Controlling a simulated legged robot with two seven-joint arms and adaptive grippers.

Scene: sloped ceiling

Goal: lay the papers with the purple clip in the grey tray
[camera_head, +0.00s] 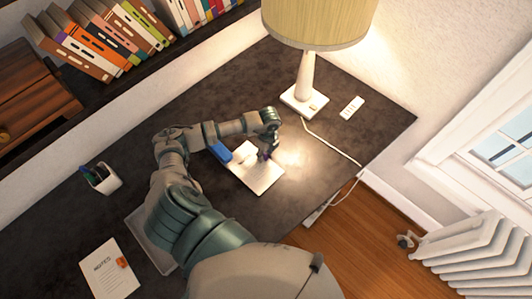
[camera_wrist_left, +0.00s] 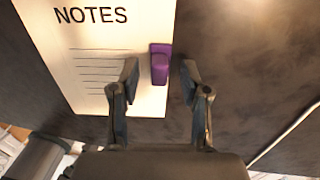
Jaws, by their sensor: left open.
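The white papers (camera_head: 258,180) lie flat on the dark desk, under my left gripper (camera_head: 266,154). In the left wrist view the papers (camera_wrist_left: 95,65) read "NOTES" and carry a purple clip (camera_wrist_left: 160,62) at their right edge. The grey tray (camera_head: 163,264) lies at the lower left of the head view, mostly hidden behind my arm. My right gripper is not in view.
Other papers with an orange clip (camera_head: 108,272) lie left of the tray. A pen cup (camera_head: 103,180) stands behind them. A blue object (camera_head: 221,152) is beside the white papers.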

